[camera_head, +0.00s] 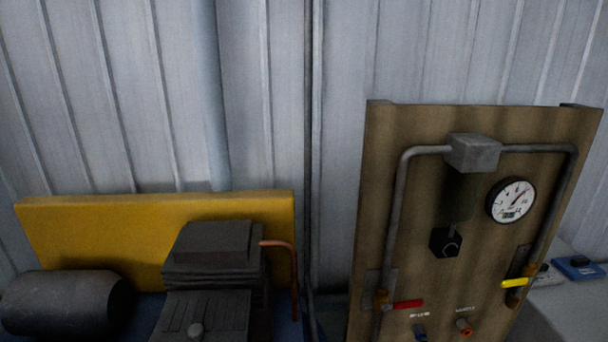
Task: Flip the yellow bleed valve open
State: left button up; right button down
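The yellow bleed valve handle (514,282) is on the right side of an upright brown panel (380,180). It sits on a brass fitting at the lower end of the right-hand grey pipe (556,205). The handle lies roughly level, across the pipe line. A red valve handle (408,304) sits on the left pipe (392,220), also roughly level. A round white gauge (511,200) is above the yellow handle. Neither of my grippers shows in the head view.
A grey block (473,152) and a dark filter unit (445,242) hang mid-panel. An orange-red fitting (464,327) and a blue one (419,332) are low on it. A dark compressor (208,260) and yellow board (100,225) stand left. A blue item (578,268) lies right.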

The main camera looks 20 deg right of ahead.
aim_at(516, 282)
jog(key=z, duration=1.85)
